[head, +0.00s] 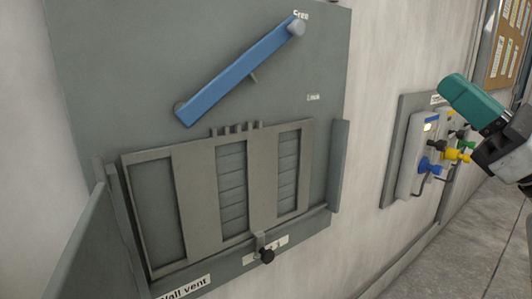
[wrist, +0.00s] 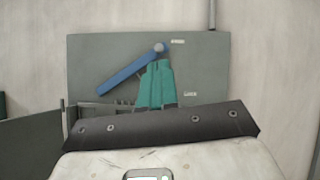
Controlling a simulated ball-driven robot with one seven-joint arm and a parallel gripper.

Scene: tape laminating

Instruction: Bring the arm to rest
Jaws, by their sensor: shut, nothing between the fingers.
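My gripper (head: 450,88) shows at the right of the head view, with teal fingers on a dark mount. It points left and stands away from the wall panel. In the wrist view my gripper (wrist: 158,66) has its teal fingers together, with nothing held. Behind them in that view is the wall panel (wrist: 205,95) with its blue lever (wrist: 125,78). Part of the panel is hidden by the fingers and the dark mount.
A box with coloured connectors (head: 418,150) is on the wall near my gripper. Floor (head: 470,240) shows clear at lower right.

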